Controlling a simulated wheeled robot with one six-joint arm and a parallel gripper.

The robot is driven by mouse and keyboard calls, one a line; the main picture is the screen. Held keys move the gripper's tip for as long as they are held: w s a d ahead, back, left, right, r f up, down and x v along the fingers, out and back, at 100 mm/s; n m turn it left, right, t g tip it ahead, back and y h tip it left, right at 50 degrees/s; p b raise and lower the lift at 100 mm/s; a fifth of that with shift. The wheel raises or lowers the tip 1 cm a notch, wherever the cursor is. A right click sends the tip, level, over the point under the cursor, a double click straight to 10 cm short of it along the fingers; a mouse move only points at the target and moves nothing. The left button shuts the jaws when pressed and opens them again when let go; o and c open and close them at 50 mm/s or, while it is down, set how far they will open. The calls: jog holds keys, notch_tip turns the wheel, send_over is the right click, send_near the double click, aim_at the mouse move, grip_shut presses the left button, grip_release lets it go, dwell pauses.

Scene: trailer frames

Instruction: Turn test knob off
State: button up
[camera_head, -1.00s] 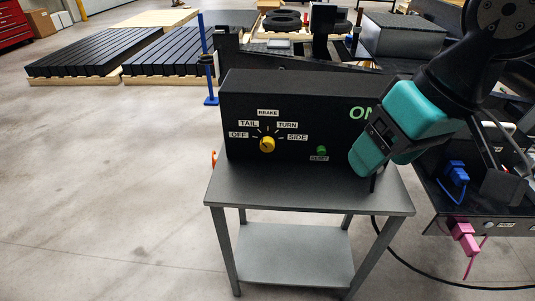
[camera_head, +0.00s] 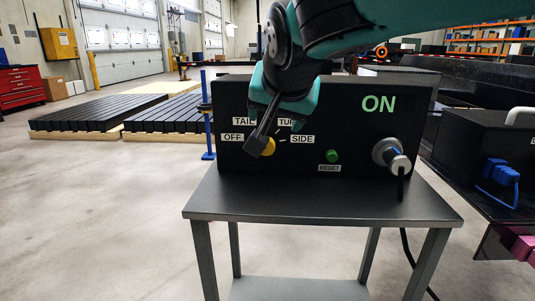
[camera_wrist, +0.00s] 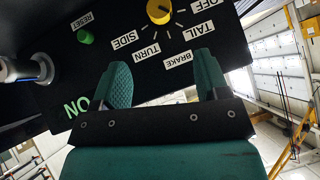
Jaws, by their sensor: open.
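The yellow test knob (camera_head: 268,147) is on the front of a black box (camera_head: 237,174). OFF, SIDE and parts of the TAIL and TURN labels show around it; BRAKE is hidden behind my gripper in the head view. My teal gripper (camera_head: 278,118) is in front of the panel, overlapping the knob's upper left. In the wrist view my gripper (camera_wrist: 164,70) has its two fingers spread with nothing between them. The knob (camera_wrist: 159,11) is beyond the fingertips at the top edge, apart from them. I cannot tell which label the knob points to.
A green RESET button (camera_head: 332,156) and a silver connector (camera_head: 391,155) are right of the knob. The box stands on a grey metal table (camera_head: 320,200). A blue post (camera_head: 208,135) stands left of it. The floor in front at left is clear.

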jog(key=b+x, duration=0.2)
jog(key=x, duration=1.2)
jog(key=shift+w+f+b, duration=0.25)
jog(key=shift+f+b, duration=0.05)
jog(key=shift+f, duration=0.05)
jog(key=shift+r, duration=0.1)
jog(key=c, duration=0.9)
